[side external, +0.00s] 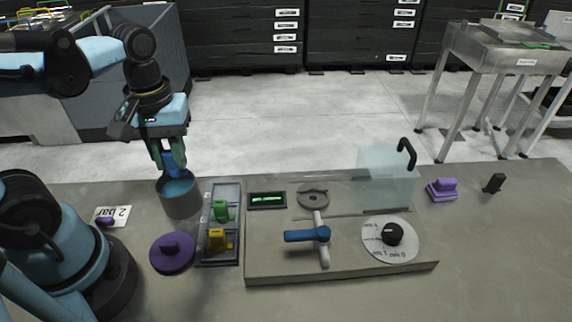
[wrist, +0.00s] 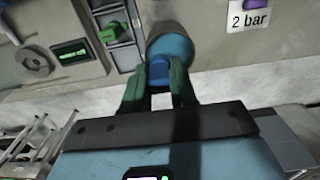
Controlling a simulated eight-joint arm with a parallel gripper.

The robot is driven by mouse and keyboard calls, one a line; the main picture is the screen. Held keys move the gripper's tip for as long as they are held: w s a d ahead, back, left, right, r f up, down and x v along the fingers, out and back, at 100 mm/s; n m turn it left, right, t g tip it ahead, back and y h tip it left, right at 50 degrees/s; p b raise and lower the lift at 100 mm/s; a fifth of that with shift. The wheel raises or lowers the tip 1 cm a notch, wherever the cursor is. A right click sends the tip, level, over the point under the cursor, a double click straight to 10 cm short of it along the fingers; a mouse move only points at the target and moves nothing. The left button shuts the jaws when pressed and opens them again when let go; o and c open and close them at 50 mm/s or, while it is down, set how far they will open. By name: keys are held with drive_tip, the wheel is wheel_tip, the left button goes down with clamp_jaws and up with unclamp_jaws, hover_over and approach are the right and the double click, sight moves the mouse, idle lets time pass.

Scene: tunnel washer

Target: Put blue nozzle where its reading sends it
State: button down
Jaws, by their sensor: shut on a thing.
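My gripper (side external: 170,160) has green fingers and points down, shut on the blue nozzle (side external: 171,167). The nozzle is at the mouth of a grey cup (side external: 180,203) with a blue inside; I cannot tell whether its lower end is in the cup. In the wrist view the nozzle (wrist: 159,73) is between the fingers (wrist: 160,92), with the cup (wrist: 165,28) just beyond. A small display (side external: 267,200) is lit green on the panel; its reading is too small to make out. A "2 bar" card (side external: 112,214) lies left of the cup.
A compartment tray (side external: 204,258) holds a green piece (side external: 221,211) and a yellow piece (side external: 217,239). A purple lid (side external: 172,257) lies in front of the cup. The panel (side external: 340,272) carries a blue-handled valve (side external: 307,235), a dial (side external: 391,236) and a clear cover (side external: 383,178). A purple block (side external: 442,190) stands right.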

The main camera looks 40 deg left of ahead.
drive_tip(key=c, duration=0.8)
unclamp_jaws()
wheel_tip(320, 180, up, 12)
drive_tip(key=w+d+f+m+t, duration=0.1)
drive_tip(key=w+f+m+t, duration=0.6)
drive_tip(key=f+m, duration=0.2)
drive_tip(key=shift+w+f, duration=0.15)
drive_tip(key=shift+f, duration=0.4)
